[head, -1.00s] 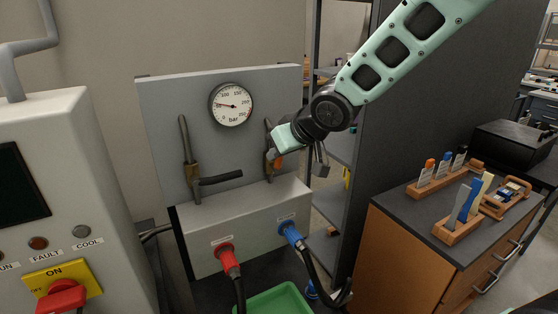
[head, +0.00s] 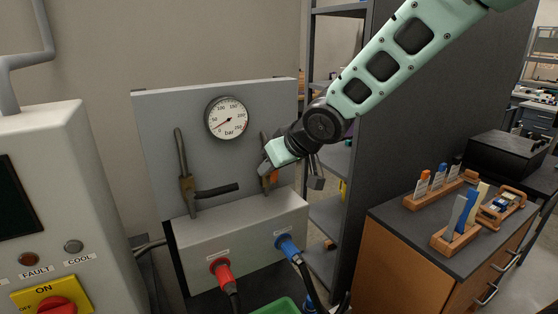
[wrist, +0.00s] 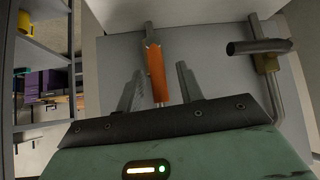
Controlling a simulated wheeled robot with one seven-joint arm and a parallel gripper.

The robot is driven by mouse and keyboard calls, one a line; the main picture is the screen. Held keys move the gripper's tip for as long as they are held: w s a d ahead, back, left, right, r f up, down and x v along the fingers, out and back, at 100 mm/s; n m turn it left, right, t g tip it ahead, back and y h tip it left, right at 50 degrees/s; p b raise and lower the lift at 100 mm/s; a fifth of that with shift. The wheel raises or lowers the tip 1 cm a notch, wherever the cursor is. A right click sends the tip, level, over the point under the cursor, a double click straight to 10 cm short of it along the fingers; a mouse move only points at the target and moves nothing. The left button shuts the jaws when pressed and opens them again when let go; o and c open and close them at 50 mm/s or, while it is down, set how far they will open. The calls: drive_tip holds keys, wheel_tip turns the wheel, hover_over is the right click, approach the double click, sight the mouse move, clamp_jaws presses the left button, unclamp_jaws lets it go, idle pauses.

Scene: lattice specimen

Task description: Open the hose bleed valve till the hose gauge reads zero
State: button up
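The round gauge (head: 228,118) hangs on the grey panel (head: 185,120); its needle points lower left, at or very near the 0 mark. My gripper (head: 267,170) is at the panel's right valve, hiding much of it. In the wrist view an orange valve handle (wrist: 156,72) stands between the two fingers of my gripper (wrist: 160,72), in line with its pipe. The fingers are apart, with a gap showing on each side of the handle. The left valve has a black lever (head: 216,190) lying sideways on a brass body; it also shows in the wrist view (wrist: 258,47).
A red hose connector (head: 221,271) and a blue one (head: 287,246) plug into the box below the panel. A shelf rack (head: 329,210) stands right of the panel. A wooden cabinet (head: 390,262) with tool racks is at right. A control cabinet (head: 45,190) is at left.

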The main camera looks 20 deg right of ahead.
drive_tip(key=p+v, duration=1.3)
drive_tip(key=v, duration=0.4)
drive_tip(key=shift+r, duration=0.2)
drive_tip(key=shift+s, duration=0.1)
drive_tip(key=s+a+f+n+g+h+b, duration=0.1)
drive_tip(key=s+a+f+g+b, duration=0.3)
drive_tip(key=s+f+b, duration=0.4)
drive_tip(key=s+a+f+n+g+h+b, duration=0.1)
drive_tip(key=s+a+f+n+g+b, duration=0.1)
drive_tip(key=s+f+b, duration=0.6)
drive_tip(key=s+a+f+g, duration=0.1)
drive_tip(key=s+f+g, duration=0.1)
drive_tip(key=s+f, duration=0.3)
drive_tip(key=shift+a+h, duration=0.4)
